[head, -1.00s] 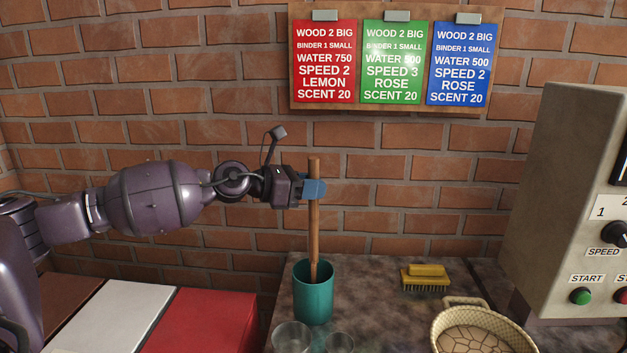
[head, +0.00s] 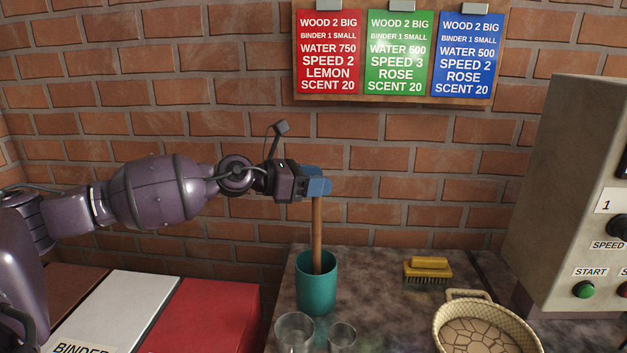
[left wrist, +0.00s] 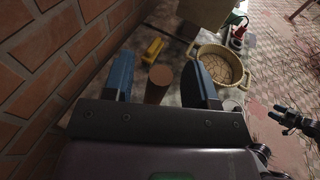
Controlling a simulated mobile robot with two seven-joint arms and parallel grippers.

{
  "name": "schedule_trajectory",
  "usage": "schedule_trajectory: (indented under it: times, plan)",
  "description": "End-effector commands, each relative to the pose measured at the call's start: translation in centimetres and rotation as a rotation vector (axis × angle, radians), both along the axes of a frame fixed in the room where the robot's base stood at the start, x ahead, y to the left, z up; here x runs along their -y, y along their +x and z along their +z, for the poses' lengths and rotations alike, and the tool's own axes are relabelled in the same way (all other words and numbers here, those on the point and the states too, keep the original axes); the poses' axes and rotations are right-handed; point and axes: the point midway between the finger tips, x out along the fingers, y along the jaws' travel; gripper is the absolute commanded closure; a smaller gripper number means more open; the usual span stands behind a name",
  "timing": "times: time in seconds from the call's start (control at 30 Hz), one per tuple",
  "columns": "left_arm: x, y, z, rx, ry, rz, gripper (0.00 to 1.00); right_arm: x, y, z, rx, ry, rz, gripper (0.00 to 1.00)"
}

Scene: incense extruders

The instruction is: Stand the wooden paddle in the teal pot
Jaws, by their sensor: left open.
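The wooden paddle (head: 317,232) stands nearly upright with its lower end inside the teal pot (head: 316,292), which hides that end. My left gripper (head: 318,186) is at the top of the paddle, above the pot, and its blue fingers hide the paddle's top in the head view. In the left wrist view the round end of the paddle (left wrist: 160,77) sits between the two spread fingers of my left gripper (left wrist: 161,84), with gaps beside it. My right gripper (left wrist: 283,114) is small at the right edge of the left wrist view, away from the pot.
Two clear glasses (head: 295,332) stand in front of the pot. A yellow brush (head: 427,268) and a woven basket (head: 447,318) lie to the right, before a control box (head: 570,200). Coloured bins (head: 205,315) are at the left. A brick wall stands close behind.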

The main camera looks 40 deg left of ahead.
Motion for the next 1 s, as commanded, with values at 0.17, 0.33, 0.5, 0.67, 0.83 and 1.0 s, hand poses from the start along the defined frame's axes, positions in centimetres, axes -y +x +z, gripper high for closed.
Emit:
schedule_trajectory:
  times: [0.17,0.33,0.5,0.67,0.83,1.0]
  plan:
    - [-0.3,-0.4,0.1,-0.001,0.000,0.000,0.48,0.1,-0.2,-0.1,-0.004,-0.001,-0.001,0.42]
    - [-1.0,-1.4,0.3,-0.001,-0.001,0.002,0.48,0.1,-0.1,0.2,0.001,-0.002,0.000,0.42]
    - [-2.0,-2.7,0.7,-0.001,-0.001,0.001,0.48,0.2,0.1,0.6,0.007,-0.004,0.003,0.42]
    - [-2.9,-4.0,1.0,0.000,-0.002,0.001,0.48,0.2,0.2,1.0,0.012,-0.005,0.003,0.42]
    - [-4.0,-5.4,1.4,0.001,-0.002,0.001,0.48,0.2,0.3,1.4,0.017,-0.006,0.002,0.42]
    - [-5.0,-6.9,1.6,0.000,-0.002,0.001,0.48,0.3,0.2,1.6,0.016,-0.005,0.000,0.42]
